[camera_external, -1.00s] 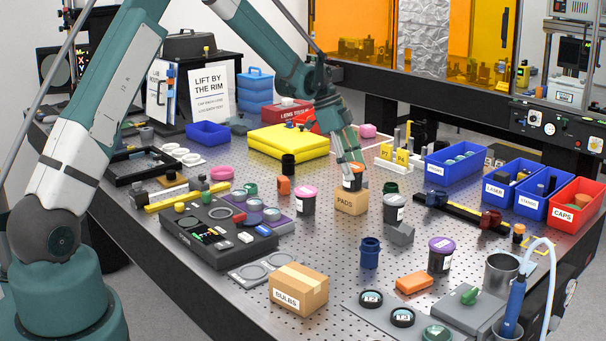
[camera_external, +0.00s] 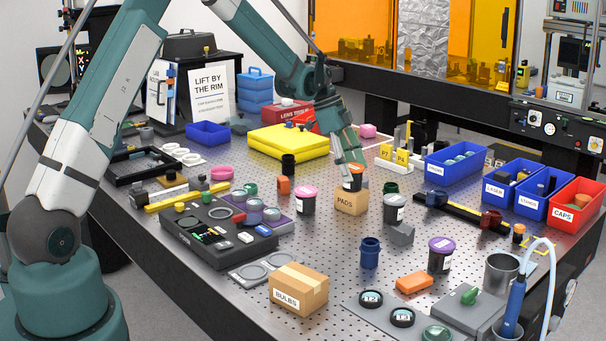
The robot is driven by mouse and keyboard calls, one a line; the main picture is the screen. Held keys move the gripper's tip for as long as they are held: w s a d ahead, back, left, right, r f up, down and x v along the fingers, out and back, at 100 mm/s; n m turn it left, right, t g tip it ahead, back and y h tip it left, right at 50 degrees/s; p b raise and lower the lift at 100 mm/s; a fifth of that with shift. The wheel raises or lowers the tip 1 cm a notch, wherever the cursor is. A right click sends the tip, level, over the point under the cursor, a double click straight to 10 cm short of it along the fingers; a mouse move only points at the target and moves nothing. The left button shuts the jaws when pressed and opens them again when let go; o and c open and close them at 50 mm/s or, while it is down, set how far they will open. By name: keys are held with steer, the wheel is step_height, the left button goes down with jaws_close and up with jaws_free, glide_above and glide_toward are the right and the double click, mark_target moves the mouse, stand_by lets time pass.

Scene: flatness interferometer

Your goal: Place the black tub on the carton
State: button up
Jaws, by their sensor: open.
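A small black tub (camera_external: 353,184) with an orange band and a pale reddish top stands upright on the carton marked PADS (camera_external: 350,203). My gripper (camera_external: 350,160) is open, pointing down at the tub's top, with its fingers right at or just above the rim. Whether a fingertip still touches the tub cannot be told. A second carton, marked BULBS (camera_external: 298,290), sits nearer the front with nothing on it.
A purple-lidded tub (camera_external: 440,254) and blue jar (camera_external: 370,252) stand in front. Blue bins (camera_external: 456,165) are at the right.

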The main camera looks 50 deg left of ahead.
steer(key=v, duration=1.2)
steer(key=shift+r, duration=0.1)
stand_by(0.4)
steer(key=s+d+r+n+t+y, duration=0.15)
steer(key=s+d+r, duration=0.3)
steer(key=s, duration=0.45)
steer(key=s+d+r+n, duration=0.35)
steer(key=s+r, duration=0.25)
steer(key=s, duration=0.2)
steer(key=s+d+r+n+t+y, duration=0.1)
steer(key=s+d+r+n, duration=0.1)
steer(key=s+d+r, duration=0.5)
steer(key=s+d+f+n+t, duration=0.1)
steer(key=s+f, duration=0.3)
steer(key=s, duration=0.9)
steer(key=s+d+f+n+t+y, duration=0.1)
steer(key=s+f+n, duration=0.3)
steer(key=s, duration=0.9)
steer(key=shift+s+d+n+t, duration=0.2)
steer(key=shift+s+n+t, duration=0.05)
steer(key=shift+n+t, duration=0.1)
